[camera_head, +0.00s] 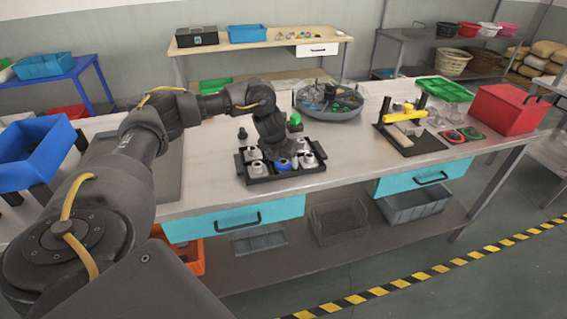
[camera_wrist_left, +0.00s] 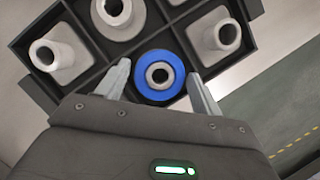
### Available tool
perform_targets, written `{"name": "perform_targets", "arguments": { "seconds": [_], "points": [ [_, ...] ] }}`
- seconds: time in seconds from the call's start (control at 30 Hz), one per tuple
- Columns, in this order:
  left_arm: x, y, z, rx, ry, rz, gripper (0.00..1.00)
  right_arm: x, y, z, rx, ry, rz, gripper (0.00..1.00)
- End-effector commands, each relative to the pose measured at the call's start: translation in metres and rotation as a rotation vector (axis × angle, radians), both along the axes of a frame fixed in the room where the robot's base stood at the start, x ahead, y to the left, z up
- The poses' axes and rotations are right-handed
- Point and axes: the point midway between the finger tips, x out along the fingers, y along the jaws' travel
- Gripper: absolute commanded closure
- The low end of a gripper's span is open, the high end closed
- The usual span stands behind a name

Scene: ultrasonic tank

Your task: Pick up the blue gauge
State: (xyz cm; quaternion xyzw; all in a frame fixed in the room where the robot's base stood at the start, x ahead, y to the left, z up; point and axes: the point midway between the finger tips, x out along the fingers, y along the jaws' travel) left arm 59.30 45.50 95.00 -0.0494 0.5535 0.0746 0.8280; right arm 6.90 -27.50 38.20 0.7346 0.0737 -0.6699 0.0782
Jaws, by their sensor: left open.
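The blue gauge (camera_wrist_left: 141,84) is a round blue ring with a grey centre hole, seated in a compartment of the black tray (camera_wrist_left: 262,49). In the head view the gauge (camera_head: 283,164) shows at the front middle of the tray (camera_head: 259,180). My left gripper (camera_wrist_left: 160,83) is open, with one finger on each side of the blue gauge; contact cannot be told. In the head view my left gripper (camera_head: 280,150) points down over the tray. Grey gauges (camera_wrist_left: 57,54) sit in the neighbouring compartments. My right gripper is not in view.
A green-topped piece (camera_head: 295,122) stands just behind the tray. A round grey tub (camera_head: 328,101) lies further back, and a yellow and black fixture (camera_head: 408,122) stands to the right. The bench (camera_head: 352,165) is clear between the tray and the fixture.

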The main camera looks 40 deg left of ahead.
Motion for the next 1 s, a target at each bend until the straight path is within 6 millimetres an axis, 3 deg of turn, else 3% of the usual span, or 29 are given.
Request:
{"name": "perform_targets", "arguments": {
  "seconds": [0.03,0.37,0.77,0.9,1.0],
  "points": [
    [0.0,0.0,0.0,0.0,0.0,0.0,0.34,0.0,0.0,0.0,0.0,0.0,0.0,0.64],
    [0.0,0.0,0.001,-0.001,-0.002,0.0,0.75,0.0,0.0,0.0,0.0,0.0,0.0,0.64],
    [0.001,-0.001,0.01,-0.002,-0.005,-0.001,0.75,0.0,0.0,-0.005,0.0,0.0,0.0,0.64],
    [0.002,-0.001,0.028,-0.002,-0.008,-0.002,0.75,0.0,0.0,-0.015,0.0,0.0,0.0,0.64],
    [-0.007,-0.011,0.05,0.0,-0.007,-0.007,0.75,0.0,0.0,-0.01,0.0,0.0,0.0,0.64]
  ]
}}
